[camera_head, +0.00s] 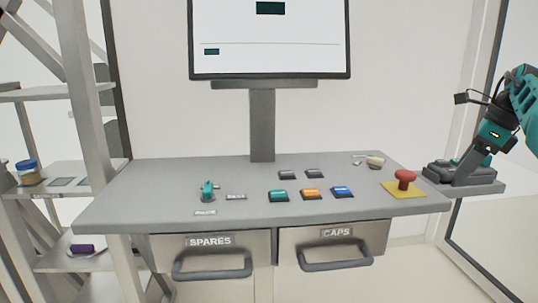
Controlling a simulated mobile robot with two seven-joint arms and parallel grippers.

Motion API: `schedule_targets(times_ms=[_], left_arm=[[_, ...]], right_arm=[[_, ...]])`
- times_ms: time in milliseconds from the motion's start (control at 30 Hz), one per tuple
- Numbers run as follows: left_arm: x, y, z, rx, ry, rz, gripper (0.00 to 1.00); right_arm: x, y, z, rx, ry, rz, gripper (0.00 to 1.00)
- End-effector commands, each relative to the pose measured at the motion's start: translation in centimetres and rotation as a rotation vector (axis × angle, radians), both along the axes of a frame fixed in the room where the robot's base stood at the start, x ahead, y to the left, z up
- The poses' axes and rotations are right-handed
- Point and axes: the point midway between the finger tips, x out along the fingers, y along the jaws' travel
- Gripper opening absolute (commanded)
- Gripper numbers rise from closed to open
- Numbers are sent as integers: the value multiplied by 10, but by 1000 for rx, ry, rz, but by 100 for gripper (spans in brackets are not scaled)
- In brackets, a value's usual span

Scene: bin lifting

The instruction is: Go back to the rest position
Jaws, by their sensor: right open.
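My right gripper (468,173) is at the right edge of the view, on a teal and black arm coming in from the right. It points down and left, over a dark grey object (440,170) on a small side shelf right of the desk. Its jaws are open, but I cannot tell whether its tips touch that object. No held thing shows. My left gripper is out of view.
A grey desk (150,190) spans the middle, with a red stop button (404,179), coloured buttons (311,193) and a teal knob (207,190). A monitor (268,40) stands behind. Two closed drawers (211,258) are below. A shelf rack (55,190) stands left.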

Motion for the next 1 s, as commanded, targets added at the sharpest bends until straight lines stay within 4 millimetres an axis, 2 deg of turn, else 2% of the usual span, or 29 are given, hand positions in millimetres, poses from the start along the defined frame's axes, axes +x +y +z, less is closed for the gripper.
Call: schedule_targets(times_ms=[33,167,267,300,367,433,500,567,667,767,867,967,1000], left_arm=[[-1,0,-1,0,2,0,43],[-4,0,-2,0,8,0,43],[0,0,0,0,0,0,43],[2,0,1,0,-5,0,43],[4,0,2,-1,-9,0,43],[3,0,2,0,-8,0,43],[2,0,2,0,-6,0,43],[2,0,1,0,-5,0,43],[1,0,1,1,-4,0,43],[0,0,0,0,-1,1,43],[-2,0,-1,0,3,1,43],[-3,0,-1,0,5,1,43],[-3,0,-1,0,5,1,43]], right_arm=[[-7,-23,-33,-71,61,-79,51],[-29,-79,-87,-276,165,-259,51],[-58,-130,-124,-497,248,-396,51],[-74,-153,-136,-607,280,-449,51],[-97,-186,-145,-792,316,-513,51],[-122,-217,-147,-1015,337,-557,51],[-140,-241,-140,-1238,337,-567,51],[-150,-254,-129,-1427,319,-548,51],[-152,-259,-109,-1724,253,-456,51],[-141,-245,-94,-1982,150,-292,51],[-119,-212,-91,-2185,15,-68,51],[-96,-164,-104,-2317,-142,203,51],[-88,-142,-114,-2349,-205,320,51]])
